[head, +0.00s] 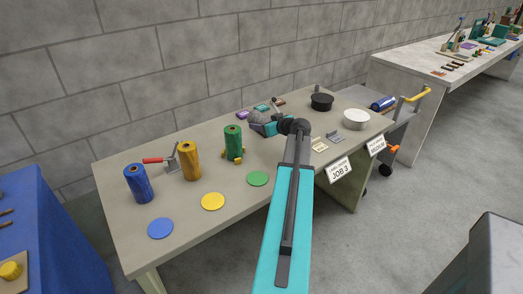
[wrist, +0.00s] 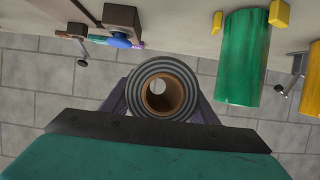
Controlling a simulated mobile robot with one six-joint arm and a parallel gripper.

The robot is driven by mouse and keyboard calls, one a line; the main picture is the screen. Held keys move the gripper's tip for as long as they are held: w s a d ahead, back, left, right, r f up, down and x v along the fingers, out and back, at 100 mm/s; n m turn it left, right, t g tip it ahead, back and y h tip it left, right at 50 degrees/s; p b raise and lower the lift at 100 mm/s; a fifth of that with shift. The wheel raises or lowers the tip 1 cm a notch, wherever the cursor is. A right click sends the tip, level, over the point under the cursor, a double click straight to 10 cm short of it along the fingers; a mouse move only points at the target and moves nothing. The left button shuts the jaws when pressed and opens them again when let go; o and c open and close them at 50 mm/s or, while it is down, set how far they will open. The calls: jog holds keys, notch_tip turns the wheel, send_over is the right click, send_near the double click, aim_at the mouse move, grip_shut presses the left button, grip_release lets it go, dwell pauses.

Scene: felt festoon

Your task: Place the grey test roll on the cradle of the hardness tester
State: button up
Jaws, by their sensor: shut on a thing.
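My gripper (wrist: 160,100) is shut on the grey test roll (wrist: 138,80), which shows end-on in the wrist view with a brown hollow core. The dark fingers flank the roll. In the head view the grey roll (head: 257,116) is at the end of my arm, over the back middle of the table, right of the green roll. I cannot make out the hardness tester or its cradle for certain. In the wrist view a dark block (wrist: 122,17) with a blue rounded part is beyond the roll, apart from it. My wrist hides part of the table.
On the table (head: 190,222) stand blue (head: 138,184), yellow (head: 189,161) and green (head: 233,143) rolls, with coloured discs before them. Yellow blocks sit at the green roll's foot. A red-handled tool (head: 164,160) is behind. Black (head: 322,102) and white (head: 356,119) round containers stand right.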

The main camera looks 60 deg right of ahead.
jog(key=shift+w+f, duration=0.1)
dwell(0.3)
jog(key=p, duration=0.2)
send_over(261, 149)
jog(key=shift+d+f, duration=0.15)
jog(key=shift+f, duration=2.9)
jog(key=shift+f+p, duration=0.3)
jog(key=shift+f, duration=1.55)
jog(key=shift+f+b, duration=0.2)
jog(key=shift+b, duration=0.2)
jog(key=o, duration=1.2)
jog(key=shift+r+p, duration=0.25)
jog(key=shift+p, duration=0.2)
